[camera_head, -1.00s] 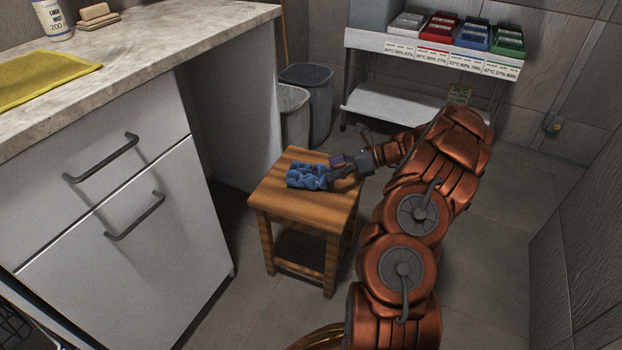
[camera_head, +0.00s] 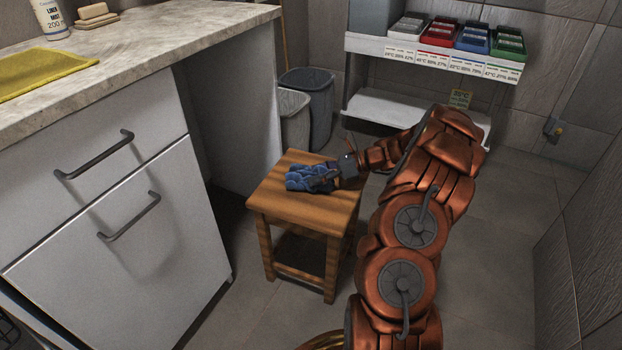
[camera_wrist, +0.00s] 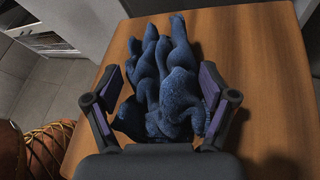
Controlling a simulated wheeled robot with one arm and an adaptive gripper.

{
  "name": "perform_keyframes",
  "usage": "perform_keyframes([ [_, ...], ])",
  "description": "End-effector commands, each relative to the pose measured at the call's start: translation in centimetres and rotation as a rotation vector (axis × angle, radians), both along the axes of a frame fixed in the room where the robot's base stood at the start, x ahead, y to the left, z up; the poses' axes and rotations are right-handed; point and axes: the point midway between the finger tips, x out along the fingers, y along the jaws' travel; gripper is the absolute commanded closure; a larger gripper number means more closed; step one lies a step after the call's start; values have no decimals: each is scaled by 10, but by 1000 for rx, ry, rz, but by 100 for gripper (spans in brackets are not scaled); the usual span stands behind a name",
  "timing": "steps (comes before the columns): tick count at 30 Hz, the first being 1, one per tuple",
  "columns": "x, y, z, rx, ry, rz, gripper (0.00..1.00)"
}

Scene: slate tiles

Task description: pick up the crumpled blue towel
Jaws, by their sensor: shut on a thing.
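The crumpled blue towel (camera_head: 308,178) lies bunched on top of a small wooden stool (camera_head: 288,206). In the wrist view the towel (camera_wrist: 168,85) fills the space between the two fingers and extends beyond them. My gripper (camera_head: 322,180) reaches in from the right, low over the stool top. In the wrist view my gripper (camera_wrist: 163,92) has a finger on each side of the towel, shut on it. The towel appears to still rest on the wood (camera_wrist: 270,60). Its underside is hidden.
A counter (camera_head: 150,50) with drawers stands at the left, holding a yellow cloth (camera_head: 40,72), a bottle (camera_head: 50,18) and soap (camera_head: 94,12). Grey bins (camera_head: 308,90) stand behind the stool. A white shelf (camera_head: 410,52) with coloured boxes is at the back. Floor at right is clear.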

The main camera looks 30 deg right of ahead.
Motion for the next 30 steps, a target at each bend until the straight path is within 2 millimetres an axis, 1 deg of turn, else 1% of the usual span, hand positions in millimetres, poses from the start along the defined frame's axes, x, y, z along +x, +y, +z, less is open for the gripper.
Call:
perform_keyframes([
  [11, 0, 0, 2, 0, 0, 0, 38],
  [14, 0, 0, 9, 0, 0, 0, 38],
  [19, 1, 0, 31, -1, -2, 0, 38],
  [21, 1, -1, 42, -1, -4, -1, 38],
  [24, -2, -16, 39, -2, -1, -4, 38],
  [26, -4, -23, 39, 0, 1, -1, 38],
  [30, -7, -45, 42, -4, 0, -3, 38],
])
